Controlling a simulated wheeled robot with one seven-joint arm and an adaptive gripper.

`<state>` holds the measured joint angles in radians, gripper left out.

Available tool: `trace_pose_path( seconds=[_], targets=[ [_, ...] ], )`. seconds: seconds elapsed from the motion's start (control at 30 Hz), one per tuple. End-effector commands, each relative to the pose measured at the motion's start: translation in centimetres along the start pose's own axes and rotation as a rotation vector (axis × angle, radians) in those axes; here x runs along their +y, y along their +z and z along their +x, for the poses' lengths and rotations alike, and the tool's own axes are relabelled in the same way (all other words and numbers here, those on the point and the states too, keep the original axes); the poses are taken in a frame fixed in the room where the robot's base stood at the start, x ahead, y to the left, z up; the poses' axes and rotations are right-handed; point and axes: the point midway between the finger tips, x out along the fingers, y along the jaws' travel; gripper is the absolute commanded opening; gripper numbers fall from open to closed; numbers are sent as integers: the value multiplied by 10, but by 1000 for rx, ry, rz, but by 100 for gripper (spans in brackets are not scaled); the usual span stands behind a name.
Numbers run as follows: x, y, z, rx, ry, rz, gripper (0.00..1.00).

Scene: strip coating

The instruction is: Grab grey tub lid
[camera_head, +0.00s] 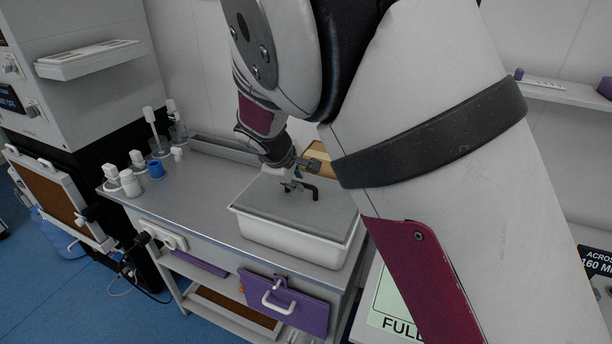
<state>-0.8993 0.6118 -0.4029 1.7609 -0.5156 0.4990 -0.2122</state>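The white tub (290,238) stands on the metal worktop, with a flat grey lid (275,210) on top. A dark handle (312,192) sticks up near the middle of the lid. My arm reaches down from above, and my gripper (291,183) is low over the lid, right at the left part of the handle. My wrist partly covers the fingers and the lid's far side. I cannot tell whether the fingers touch the handle or are closed around it.
White bottles (130,183) and a blue-bodied bottle (155,168) stand on the worktop (205,200) to the left. A long grey tray (222,148) lies at the back. A purple drawer front (300,305) with a white handle is below the tub. My arm hides much of the right side.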

Motion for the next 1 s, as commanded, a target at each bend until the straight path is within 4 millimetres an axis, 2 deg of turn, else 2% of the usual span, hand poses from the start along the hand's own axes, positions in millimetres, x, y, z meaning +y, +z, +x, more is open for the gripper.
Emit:
trace_pose_path(
  seconds=[0.13,0.3,0.53,0.57,0.63,1.0],
  targets=[
    [-2,0,24,-4,-1,-2,16],
    [-1,0,39,-1,0,-1,16],
    [-1,0,40,0,0,-1,16],
    [-1,0,40,0,0,-1,14],
    [-1,0,40,0,0,-1,0],
    [0,0,39,0,1,0,0]
  ],
)
